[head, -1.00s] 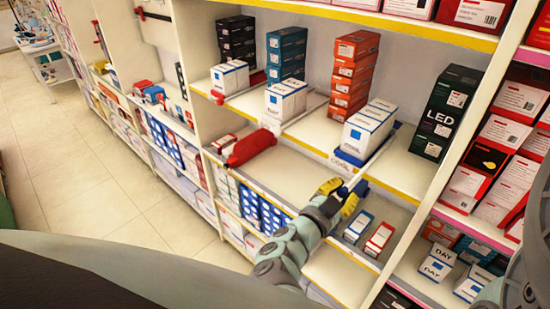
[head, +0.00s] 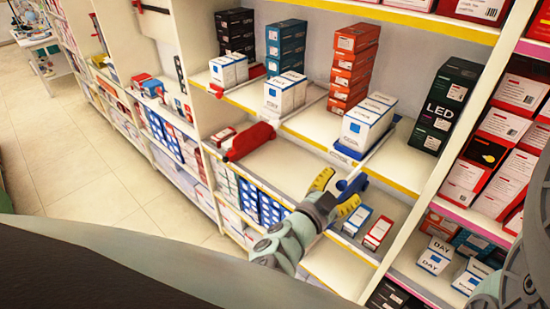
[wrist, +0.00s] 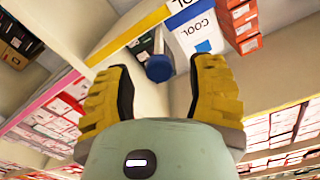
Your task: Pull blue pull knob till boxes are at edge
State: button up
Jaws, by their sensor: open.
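The blue pull knob (head: 354,186) is at the front of the shelf, just beyond my gripper's fingertips in the head view. In the wrist view the blue knob (wrist: 159,68) is between and just beyond the two yellow fingers, with a gap to each side. My gripper (head: 336,191) is open and empty. The white boxes with blue squares (head: 367,124) stand in line behind the knob, on a blue-fronted slider (head: 346,154). Part of these boxes (wrist: 195,30) also shows upside down in the wrist view.
Yellow-edged shelves hold orange boxes (head: 354,65), teal boxes (head: 286,45) and a black LED box (head: 445,105). A red roll-shaped item (head: 249,141) lies on the shelf left of my gripper. Smaller boxes (head: 378,233) stand on the lower shelf. Open floor (head: 85,150) lies at left.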

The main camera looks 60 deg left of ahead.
jog(key=v, duration=1)
jog(key=shift+s, duration=0.35)
jog(key=shift+w+d, duration=0.1)
jog(key=shift+w, duration=0.05)
